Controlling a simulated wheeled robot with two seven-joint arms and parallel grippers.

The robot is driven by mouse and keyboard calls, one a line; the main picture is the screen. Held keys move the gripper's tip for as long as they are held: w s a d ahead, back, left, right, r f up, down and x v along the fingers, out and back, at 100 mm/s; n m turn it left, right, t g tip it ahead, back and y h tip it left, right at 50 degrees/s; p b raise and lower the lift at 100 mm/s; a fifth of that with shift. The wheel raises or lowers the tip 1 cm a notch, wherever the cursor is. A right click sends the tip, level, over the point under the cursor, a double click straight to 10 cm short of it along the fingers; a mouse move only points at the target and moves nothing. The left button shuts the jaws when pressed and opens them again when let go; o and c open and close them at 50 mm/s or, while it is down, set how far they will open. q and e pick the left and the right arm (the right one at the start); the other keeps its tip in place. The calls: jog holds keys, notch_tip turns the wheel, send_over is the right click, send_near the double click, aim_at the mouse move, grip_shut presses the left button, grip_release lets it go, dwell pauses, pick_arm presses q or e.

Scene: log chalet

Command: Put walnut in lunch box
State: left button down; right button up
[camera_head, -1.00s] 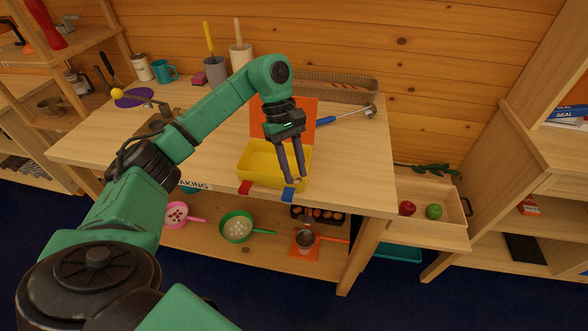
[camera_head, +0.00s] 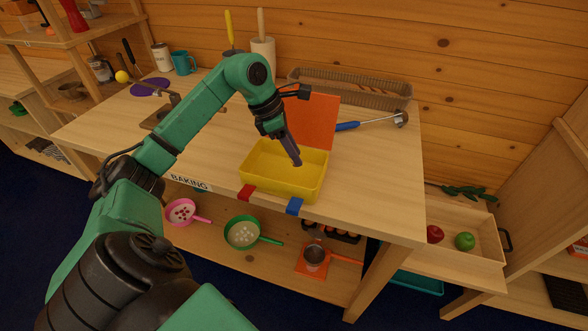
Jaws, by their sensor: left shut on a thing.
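The lunch box (camera_head: 262,190) is a yellow tray with an orange lid (camera_head: 311,119) standing open behind it. A red latch (camera_head: 247,192) and a blue latch (camera_head: 294,206) are at its front. It stands near the table's front edge. My left gripper (camera_head: 297,163) points down over the open box, its fingertips above or inside the right part of it. The fingers are close together. I cannot make out the walnut; whatever is between the fingers is too small or hidden to see. My right gripper is not in view.
The table (camera_head: 385,180) is clear to the right of the box. Pans (camera_head: 243,232) sit on the shelf below. A drawer at right holds a green apple (camera_head: 465,241).

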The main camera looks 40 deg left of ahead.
aim_at(294, 166)
pick_arm(q)
notch_tip(294, 166, down, 4)
jog(key=shift+s+f, duration=0.1)
jog(key=shift+f, duration=0.45)
jog(key=shift+f, duration=0.15)
jog(key=c, duration=0.6)
grip_release()
jog(key=shift+o, duration=0.2)
jog(key=v, duration=1.2)
jog(key=shift+b, duration=0.45)
